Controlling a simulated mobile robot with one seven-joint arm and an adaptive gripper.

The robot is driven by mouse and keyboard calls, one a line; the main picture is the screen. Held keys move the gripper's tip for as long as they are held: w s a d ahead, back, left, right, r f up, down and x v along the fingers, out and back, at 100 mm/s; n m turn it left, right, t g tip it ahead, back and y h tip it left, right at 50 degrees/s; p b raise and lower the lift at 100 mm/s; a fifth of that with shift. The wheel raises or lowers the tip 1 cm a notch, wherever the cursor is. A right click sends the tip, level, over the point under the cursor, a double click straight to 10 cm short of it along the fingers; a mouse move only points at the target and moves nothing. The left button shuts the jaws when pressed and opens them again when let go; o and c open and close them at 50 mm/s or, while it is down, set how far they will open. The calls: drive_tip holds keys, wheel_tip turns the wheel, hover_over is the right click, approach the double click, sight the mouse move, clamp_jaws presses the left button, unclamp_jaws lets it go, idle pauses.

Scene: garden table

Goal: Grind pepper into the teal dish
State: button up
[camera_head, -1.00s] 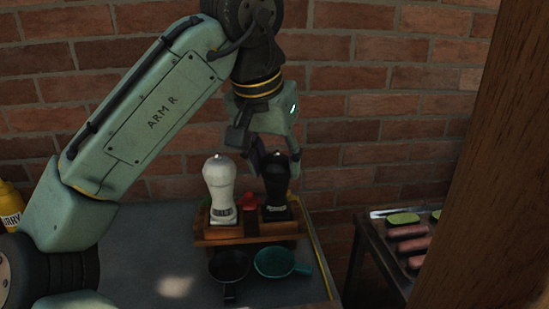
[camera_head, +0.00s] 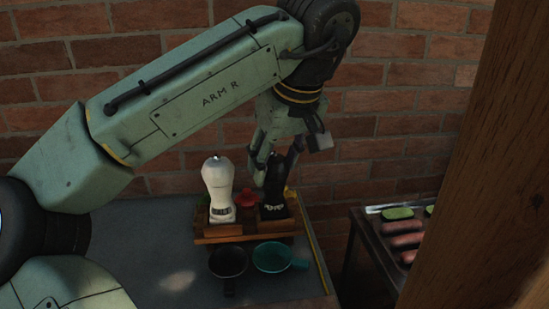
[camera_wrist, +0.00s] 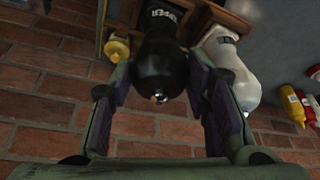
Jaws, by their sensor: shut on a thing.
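The black pepper mill (camera_head: 275,190) stands upright in the right part of a wooden rack (camera_head: 225,240). My gripper (camera_head: 271,168) is around its upper part, shut on it. In the wrist view the mill (camera_wrist: 160,66) shows between my two fingers (camera_wrist: 164,92), with part of its "PEPPER" label visible. The teal dish (camera_head: 273,257), a small pan-like bowl with a handle to its right, sits on the table just in front of the rack. The inside of the dish is dark and hard to make out.
A white mill (camera_head: 218,185) stands close left of the black one, with a red item (camera_head: 247,197) between them. A dark pan (camera_head: 228,263) touches or nearly touches the dish's left. A brick wall (camera_head: 400,130) is behind; a wooden post (camera_head: 485,170) blocks the right.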

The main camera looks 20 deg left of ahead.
drive_tip(key=shift+n+g, duration=0.3)
drive_tip(key=shift+n, duration=0.5)
drive_tip(key=shift+d, duration=0.1)
drive_tip(key=o, duration=1.2)
drive_tip(key=shift+y, duration=0.3)
